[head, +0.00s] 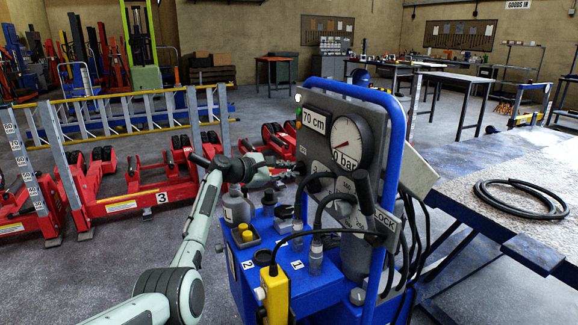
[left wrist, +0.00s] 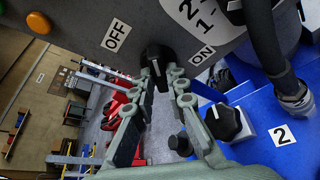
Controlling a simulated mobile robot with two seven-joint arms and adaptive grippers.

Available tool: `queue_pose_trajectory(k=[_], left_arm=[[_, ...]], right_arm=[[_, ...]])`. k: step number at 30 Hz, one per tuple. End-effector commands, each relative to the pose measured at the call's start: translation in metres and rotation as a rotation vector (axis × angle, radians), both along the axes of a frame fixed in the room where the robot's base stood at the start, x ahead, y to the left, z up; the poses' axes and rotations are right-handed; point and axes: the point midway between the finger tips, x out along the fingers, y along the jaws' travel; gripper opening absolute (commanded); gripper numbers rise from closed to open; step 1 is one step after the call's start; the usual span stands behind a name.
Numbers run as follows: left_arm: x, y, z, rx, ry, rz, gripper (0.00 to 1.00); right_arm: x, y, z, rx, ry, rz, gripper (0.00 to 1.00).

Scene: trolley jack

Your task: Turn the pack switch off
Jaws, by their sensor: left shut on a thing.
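The pack switch is a black knob (left wrist: 157,56) on the grey panel of the blue trolley. In the left wrist view it sits between an OFF label (left wrist: 116,36) on the left and an ON label (left wrist: 202,55) on the right. My left gripper (left wrist: 161,78) has its fingers on either side of the knob and is shut on it. In the head view my left gripper (head: 287,172) reaches the left part of the panel, where the fingers mostly hide the knob. Which label the knob points to is hard to tell. My right gripper is not in view.
The panel carries a gauge (head: 351,142) and a 70 cm display (head: 314,120). Bottles, hoses and a yellow box (head: 275,291) crowd the blue deck below. Another black knob (left wrist: 223,121) stands near label 2. A bench with a coiled hose (head: 522,198) is on the right.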

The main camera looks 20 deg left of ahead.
Motion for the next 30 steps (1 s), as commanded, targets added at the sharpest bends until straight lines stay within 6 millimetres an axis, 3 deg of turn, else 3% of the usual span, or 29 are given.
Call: queue_pose_trajectory(k=[6, 11, 17, 30], left_arm=[[0.002, 0.002, 0.002, -0.147, 0.146, 0.000, 0.00], [0.002, 0.002, 0.001, -0.255, 0.254, -0.001, 0.00], [0.003, 0.003, -0.001, -0.370, 0.369, -0.002, 0.00], [0.003, 0.003, 0.000, -0.484, 0.485, -0.002, 0.00]], right_arm=[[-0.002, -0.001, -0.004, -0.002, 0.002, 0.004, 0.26], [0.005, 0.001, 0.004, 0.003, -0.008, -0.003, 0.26], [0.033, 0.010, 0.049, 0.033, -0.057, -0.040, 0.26], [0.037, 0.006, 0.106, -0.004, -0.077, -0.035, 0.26]])
